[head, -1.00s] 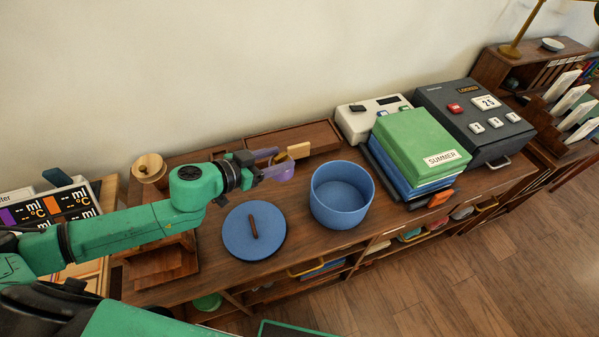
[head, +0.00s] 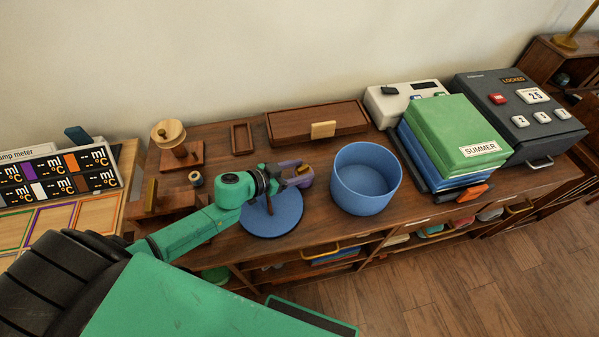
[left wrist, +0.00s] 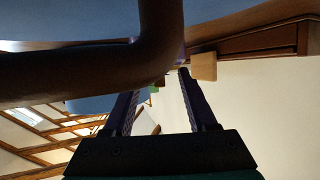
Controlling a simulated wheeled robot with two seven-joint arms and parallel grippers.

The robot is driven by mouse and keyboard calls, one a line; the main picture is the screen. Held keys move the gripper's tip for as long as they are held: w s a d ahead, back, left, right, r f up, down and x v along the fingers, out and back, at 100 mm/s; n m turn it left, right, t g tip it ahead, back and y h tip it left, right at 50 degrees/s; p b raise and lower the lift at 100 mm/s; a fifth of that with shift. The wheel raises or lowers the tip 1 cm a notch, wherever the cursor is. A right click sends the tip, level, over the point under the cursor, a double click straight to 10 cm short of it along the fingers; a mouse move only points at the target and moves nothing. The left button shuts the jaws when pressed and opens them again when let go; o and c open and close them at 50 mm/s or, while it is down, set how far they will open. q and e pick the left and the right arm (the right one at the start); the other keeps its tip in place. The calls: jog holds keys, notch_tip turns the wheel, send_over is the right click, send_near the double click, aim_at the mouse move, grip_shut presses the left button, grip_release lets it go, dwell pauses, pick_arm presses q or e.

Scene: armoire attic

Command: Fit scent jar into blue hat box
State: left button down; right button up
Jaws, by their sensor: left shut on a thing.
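The blue hat box (head: 367,199) stands open on the cabinet top, and no contents show inside. Its round blue lid (head: 283,218) lies flat to its left, with a brown bar handle. My left gripper (head: 296,172) is over the lid's far right side, just left of the box. My right gripper is not in view.
A green box marked SUMMER (head: 455,135) on blue ones stands right of the hat box. A long wooden box (head: 290,124) with a tan tab lies behind. Wooden stands (head: 181,153) and a small spool (head: 196,179) are at left. A grey locked box (head: 520,118) stands far right.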

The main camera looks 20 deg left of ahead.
pick_arm(q)
jog(key=shift+w, duration=0.1)
jog(key=c, duration=0.5)
grip_release()
jog(key=shift+f, duration=0.1)
jog(key=o, duration=0.3)
